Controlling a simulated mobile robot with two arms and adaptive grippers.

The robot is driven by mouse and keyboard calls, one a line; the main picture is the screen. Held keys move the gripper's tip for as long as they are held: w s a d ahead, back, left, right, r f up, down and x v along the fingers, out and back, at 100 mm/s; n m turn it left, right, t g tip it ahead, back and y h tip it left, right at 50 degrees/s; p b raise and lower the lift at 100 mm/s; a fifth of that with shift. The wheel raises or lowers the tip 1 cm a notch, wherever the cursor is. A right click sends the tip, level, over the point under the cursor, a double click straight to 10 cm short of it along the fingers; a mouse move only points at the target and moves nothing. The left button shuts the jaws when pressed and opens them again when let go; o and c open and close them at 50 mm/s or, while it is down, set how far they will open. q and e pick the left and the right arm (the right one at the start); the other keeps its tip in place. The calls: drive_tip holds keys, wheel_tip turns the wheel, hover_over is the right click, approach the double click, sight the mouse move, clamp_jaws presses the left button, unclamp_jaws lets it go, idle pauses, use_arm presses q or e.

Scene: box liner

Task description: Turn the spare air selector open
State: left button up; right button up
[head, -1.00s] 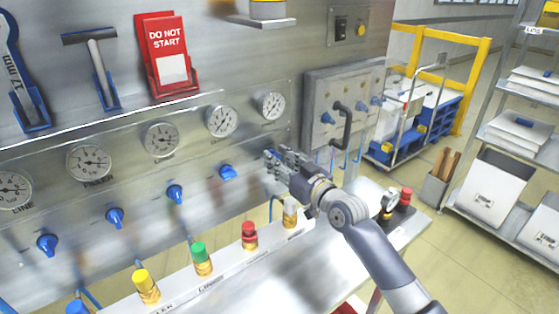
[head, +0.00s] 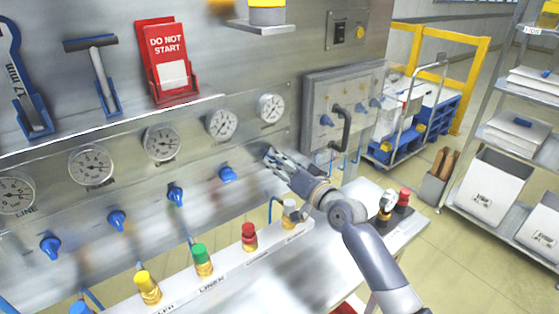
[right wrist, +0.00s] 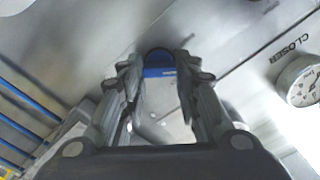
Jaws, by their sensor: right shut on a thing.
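My right gripper (head: 270,157) reaches the steel panel (head: 150,225) at the right end of the row of blue selectors. In the right wrist view, my right gripper (right wrist: 158,75) has its fingers on both sides of a blue selector knob (right wrist: 160,58) and is shut on it. In the head view the fingers hide this knob. Its own label cannot be read. A gauge (right wrist: 303,80) with the word CLOSER beside it is at the right of the wrist view. My left gripper is not in view.
Several other blue selectors, such as the nearest one (head: 228,174), run left along the panel under round gauges (head: 221,123). A ledge (head: 225,270) with colour-capped fittings juts out below. A grey box with a black handle (head: 342,130) stands right of my gripper.

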drive_tip(key=shift+f+m+p, duration=0.15)
drive_tip(key=shift+m+p, duration=0.6)
drive_tip(key=shift+m, duration=1.8)
drive_tip(key=shift+f+m+p, duration=0.1)
drive_tip(key=shift+m+p, duration=0.6)
drive_tip(key=shift+m, duration=1.85)
drive_tip(key=o, duration=1.1)
drive_tip(key=shift+c, duration=0.2)
drive_tip(key=shift+d, duration=0.15)
drive_tip(key=v, duration=1.2)
